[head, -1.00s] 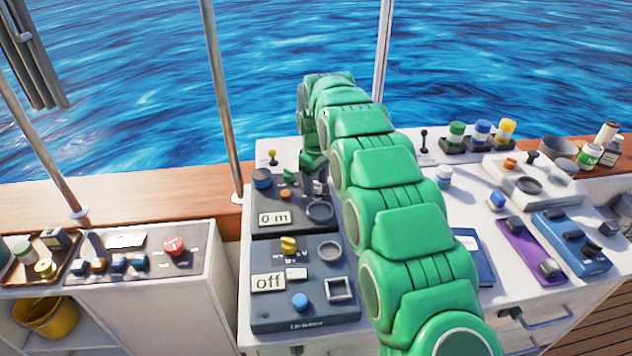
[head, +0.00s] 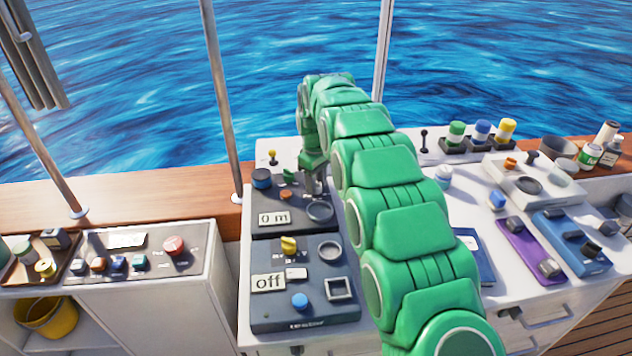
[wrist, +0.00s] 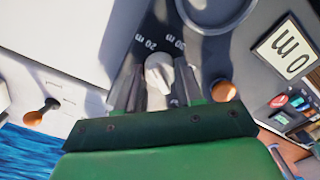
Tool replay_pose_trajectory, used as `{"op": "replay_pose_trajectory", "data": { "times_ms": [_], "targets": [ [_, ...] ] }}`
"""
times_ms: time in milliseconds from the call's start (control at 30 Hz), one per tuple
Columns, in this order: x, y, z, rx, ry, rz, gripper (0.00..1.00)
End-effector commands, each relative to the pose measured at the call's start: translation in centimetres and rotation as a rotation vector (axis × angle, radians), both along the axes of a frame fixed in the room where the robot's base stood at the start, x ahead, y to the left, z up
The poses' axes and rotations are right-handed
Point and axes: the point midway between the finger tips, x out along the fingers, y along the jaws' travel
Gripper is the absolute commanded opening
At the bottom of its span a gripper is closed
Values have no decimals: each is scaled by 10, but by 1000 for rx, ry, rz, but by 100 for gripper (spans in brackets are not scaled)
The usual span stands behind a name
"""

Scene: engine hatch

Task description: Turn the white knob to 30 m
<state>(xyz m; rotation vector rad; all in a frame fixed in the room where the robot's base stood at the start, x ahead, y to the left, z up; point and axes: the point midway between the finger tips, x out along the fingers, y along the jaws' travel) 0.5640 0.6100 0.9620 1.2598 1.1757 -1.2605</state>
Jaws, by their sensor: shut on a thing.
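The white knob (wrist: 158,72) shows in the wrist view, between my gripper's two grey fingers. My gripper (wrist: 158,88) is shut on it. The display (head: 274,218) reads "0 m" in the head view and also shows turned in the wrist view (wrist: 287,50). In the head view my gripper (head: 315,184) is over the back of the dark panel (head: 292,232), and the knob is hidden there.
An orange knob (wrist: 223,90) is close beside my right finger in the wrist view. A round grey ring (head: 320,211) and a blue knob (head: 262,178) share the panel. A second panel, reading "off" (head: 268,282), is in front. Window posts stand behind the counter.

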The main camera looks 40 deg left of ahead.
Motion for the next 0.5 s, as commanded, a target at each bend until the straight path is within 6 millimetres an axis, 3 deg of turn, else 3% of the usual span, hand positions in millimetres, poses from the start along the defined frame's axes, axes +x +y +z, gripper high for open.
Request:
{"op": "replay_pose_trajectory", "data": {
  "times_ms": [500],
  "targets": [
    [1, 0, 0, 0, -1, -429, 6]
  ]
}}
